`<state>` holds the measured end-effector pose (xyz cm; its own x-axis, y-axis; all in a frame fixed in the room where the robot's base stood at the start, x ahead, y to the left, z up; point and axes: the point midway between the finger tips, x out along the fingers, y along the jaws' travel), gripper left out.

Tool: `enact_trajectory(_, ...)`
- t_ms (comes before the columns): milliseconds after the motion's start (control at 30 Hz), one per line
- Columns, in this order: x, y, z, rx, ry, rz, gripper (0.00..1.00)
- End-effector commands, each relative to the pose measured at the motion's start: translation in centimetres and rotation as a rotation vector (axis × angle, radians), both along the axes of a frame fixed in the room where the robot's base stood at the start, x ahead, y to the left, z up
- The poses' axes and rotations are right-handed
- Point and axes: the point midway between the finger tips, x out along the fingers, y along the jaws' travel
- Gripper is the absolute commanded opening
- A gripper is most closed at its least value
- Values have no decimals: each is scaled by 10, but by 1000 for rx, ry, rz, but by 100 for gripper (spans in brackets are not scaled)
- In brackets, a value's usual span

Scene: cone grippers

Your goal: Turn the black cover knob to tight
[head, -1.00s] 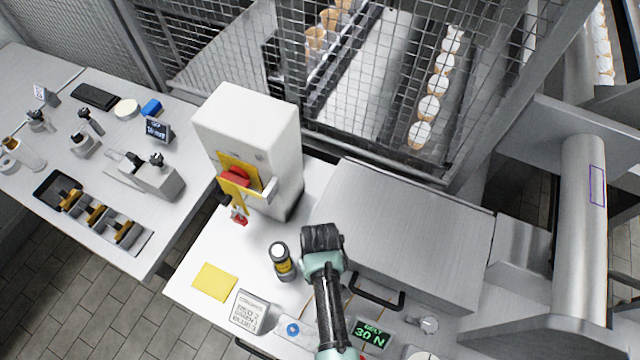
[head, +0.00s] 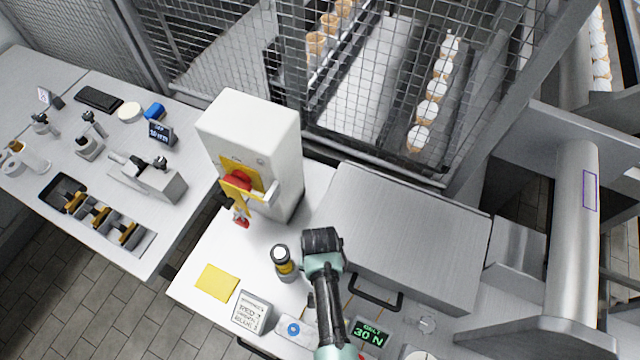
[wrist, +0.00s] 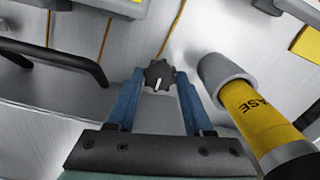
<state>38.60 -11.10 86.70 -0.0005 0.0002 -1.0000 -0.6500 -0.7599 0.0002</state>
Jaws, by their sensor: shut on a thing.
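The black cover knob (wrist: 158,74) shows in the wrist view between the tips of my gripper's two blue fingers. It has a lobed rim and a short white mark that points toward the bottom of the picture. My gripper (wrist: 159,82) is shut on the knob. In the head view my gripper (head: 322,242) is seen from above over the white bench, and its own wrist hides the knob and fingertips. No tight or loose marking beside the knob can be read.
A yellow and grey cylinder (wrist: 255,108) with letters "ASE" stands close beside the right finger; it also shows in the head view (head: 284,264). A black handle (wrist: 75,55) is on the left. A white cabinet with a red switch (head: 238,180) and a large metal box (head: 410,230) stand nearby.

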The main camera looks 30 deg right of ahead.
Motion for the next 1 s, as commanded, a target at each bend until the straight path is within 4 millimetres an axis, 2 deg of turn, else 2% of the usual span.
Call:
enact_trajectory(500,0,0,0,-1,-1,-23,0)
enact_trajectory(533,0,0,0,-1,-1,-23,53)
enact_trajectory(600,0,0,0,0,-1,-23,66)
enact_trajectory(700,0,0,0,-1,-1,-22,82)
enact_trajectory(1000,0,0,1,-1,-1,-20,82)
